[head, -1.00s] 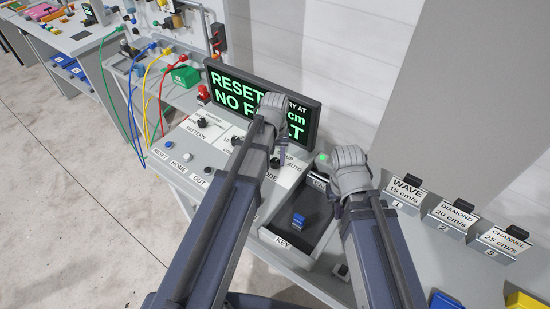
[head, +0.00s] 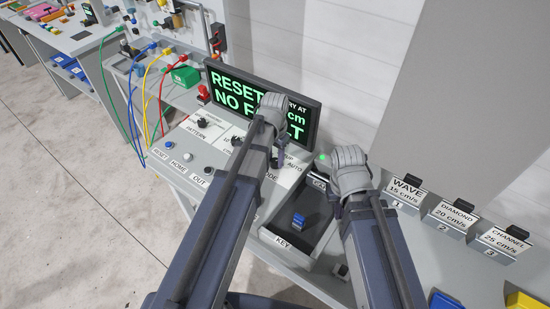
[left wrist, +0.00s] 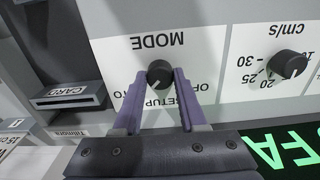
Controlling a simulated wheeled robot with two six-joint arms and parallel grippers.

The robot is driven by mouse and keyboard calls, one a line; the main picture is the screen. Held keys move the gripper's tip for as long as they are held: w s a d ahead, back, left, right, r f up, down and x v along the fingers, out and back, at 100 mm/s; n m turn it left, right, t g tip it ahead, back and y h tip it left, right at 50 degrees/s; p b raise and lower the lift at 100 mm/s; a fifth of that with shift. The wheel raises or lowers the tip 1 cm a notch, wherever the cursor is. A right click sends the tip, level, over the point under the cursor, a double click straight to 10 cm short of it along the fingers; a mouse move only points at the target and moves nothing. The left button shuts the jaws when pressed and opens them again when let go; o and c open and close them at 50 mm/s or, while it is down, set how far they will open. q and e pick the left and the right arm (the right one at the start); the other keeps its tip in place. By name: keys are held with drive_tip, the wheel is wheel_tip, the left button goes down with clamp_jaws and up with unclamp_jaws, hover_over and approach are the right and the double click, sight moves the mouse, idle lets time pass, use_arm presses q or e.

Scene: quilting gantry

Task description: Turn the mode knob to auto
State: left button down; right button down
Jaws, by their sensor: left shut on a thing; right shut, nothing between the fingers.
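The black mode knob (left wrist: 159,73) sits on a white plate under the upside-down word MODE in the left wrist view. Part of a SETUP label shows beside it; the AUTO label (head: 294,167) shows in the head view. My left gripper (head: 277,160) reaches down to the panel there. In the left wrist view its purple fingertips (left wrist: 160,79) are shut on the knob from both sides. I cannot tell which label the knob points to. My right gripper (head: 338,209) is shut and empty above the dark key tray, partly hidden by its own wrist.
A screen (head: 217,92) with green text stands behind the panel, partly hidden by my left arm. Another black knob (left wrist: 287,64) with a cm/s scale is beside the mode knob. A card slot (left wrist: 68,95) lies on its other side. A key tray (head: 272,239) holds a blue item (head: 298,220).

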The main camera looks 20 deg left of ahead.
sight(275, 161)
idle(0.3)
use_arm(q)
drive_tip(key=shift+c, duration=2.3)
unclamp_jaws()
drive_tip(key=shift+r, duration=0.1)
use_arm(e)
drive_tip(key=shift+r, duration=0.1)
use_arm(q)
wheel_tip(275, 161, up, 8)
drive_tip(key=p, duration=0.8)
use_arm(e)
wheel_tip(275, 161, up, 8)
use_arm(q)
drive_tip(key=shift+f, duration=0.2)
use_arm(e)
drive_tip(key=shift+f, duration=0.2)
